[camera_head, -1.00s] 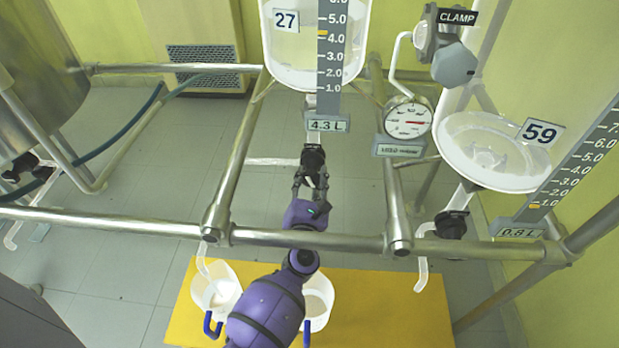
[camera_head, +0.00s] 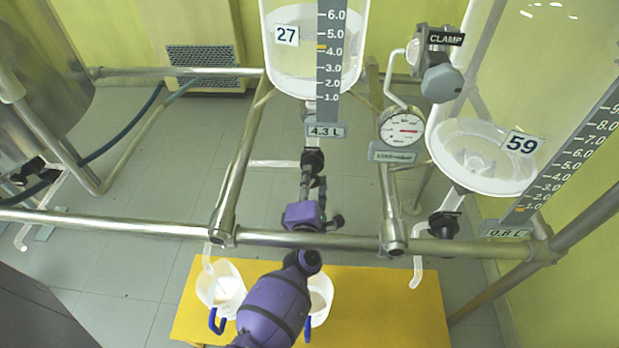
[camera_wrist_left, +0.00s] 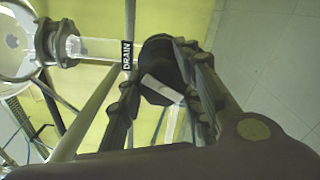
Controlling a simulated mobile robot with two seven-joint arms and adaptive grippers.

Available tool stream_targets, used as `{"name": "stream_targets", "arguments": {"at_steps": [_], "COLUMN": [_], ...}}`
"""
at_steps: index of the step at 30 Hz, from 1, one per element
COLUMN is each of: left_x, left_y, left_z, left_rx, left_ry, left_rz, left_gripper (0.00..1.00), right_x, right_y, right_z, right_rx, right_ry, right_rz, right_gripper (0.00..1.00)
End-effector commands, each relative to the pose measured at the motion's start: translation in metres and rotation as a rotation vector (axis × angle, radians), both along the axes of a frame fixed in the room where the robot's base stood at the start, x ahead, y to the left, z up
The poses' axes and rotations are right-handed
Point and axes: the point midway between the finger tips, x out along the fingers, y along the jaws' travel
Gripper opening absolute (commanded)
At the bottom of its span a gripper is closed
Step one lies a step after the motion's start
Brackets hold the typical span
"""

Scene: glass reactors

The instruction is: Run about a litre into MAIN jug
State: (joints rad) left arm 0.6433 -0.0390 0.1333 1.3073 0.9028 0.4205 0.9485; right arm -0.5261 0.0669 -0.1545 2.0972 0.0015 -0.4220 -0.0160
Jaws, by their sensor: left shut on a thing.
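Vessel 27 (camera_head: 292,72) hangs at top centre with its scale reading 4.3 L. Below it is a black drain valve (camera_head: 313,160); its DRAIN label (camera_wrist_left: 127,55) shows in the left wrist view. My left gripper (camera_head: 314,181) is at this valve, shut on its handle. In the wrist view, a pale handle (camera_wrist_left: 162,90) lies between the dark fingers. Two white jugs with blue handles stand below: a left jug (camera_head: 228,283) under a clear spout (camera_head: 207,258), and a right jug (camera_head: 322,292) partly hidden by my arm. I cannot read a MAIN label on either. My right gripper is not in view.
A steel rail (camera_head: 150,227) crosses in front of the vessels. The jugs stand on a yellow table (camera_head: 390,310), clear on its right. Vessel 59 (camera_head: 465,160) reads about 0.8 L. A gauge (camera_head: 403,128) and a CLAMP valve (camera_head: 441,82) are between the vessels.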

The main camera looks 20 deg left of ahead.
Motion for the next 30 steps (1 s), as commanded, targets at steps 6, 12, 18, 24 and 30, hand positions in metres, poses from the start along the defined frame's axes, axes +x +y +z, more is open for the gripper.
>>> {"name": "stream_targets", "arguments": {"at_steps": [6,12,18,24,30], "left_x": [0.003,0.004,0.004,0.005,0.005], "left_y": [0.001,0.000,-0.002,-0.003,-0.004], "left_z": [0.008,0.008,0.009,0.008,0.007], "left_rx": [0.199,0.382,0.563,0.734,0.872], "left_ry": [0.045,0.097,0.148,0.197,0.237], "left_rz": [0.006,0.005,0.006,0.007,0.006], "left_gripper": [0.06,0.06,0.06,0.06,0.06], "right_x": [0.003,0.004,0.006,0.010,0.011], "right_y": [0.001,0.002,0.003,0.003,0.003], "right_z": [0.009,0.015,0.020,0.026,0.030], "right_rx": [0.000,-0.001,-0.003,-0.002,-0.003], "right_ry": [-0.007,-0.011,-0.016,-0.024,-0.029], "right_rz": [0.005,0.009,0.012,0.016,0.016], "right_gripper": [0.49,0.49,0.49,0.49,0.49]}}
